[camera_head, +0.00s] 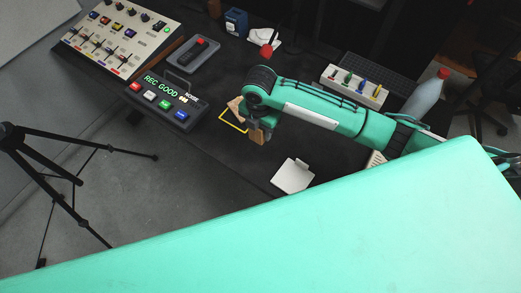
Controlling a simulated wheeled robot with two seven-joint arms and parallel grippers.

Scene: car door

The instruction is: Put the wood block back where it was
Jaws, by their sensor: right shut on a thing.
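The wood block (257,137) is a small brown block in the middle of the camera_head view. My right gripper (259,131) comes in from the right, points down and is shut on the block, over the dark table (225,165). A yellow outline (232,125) shows on the table just left of the gripper, partly hidden by it. A light tan piece (235,104) lies by the outline, partly behind my wrist. How high the block is above the table is hard to tell. My left gripper is not in view.
A button box (165,101) reading "REC GOOD" stands left of the outline, with a slider console (115,38) behind it. A white square item (293,176) lies at the front edge. A bottle (424,95) and a peg rack (352,87) are at right. A large green surface fills the foreground.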

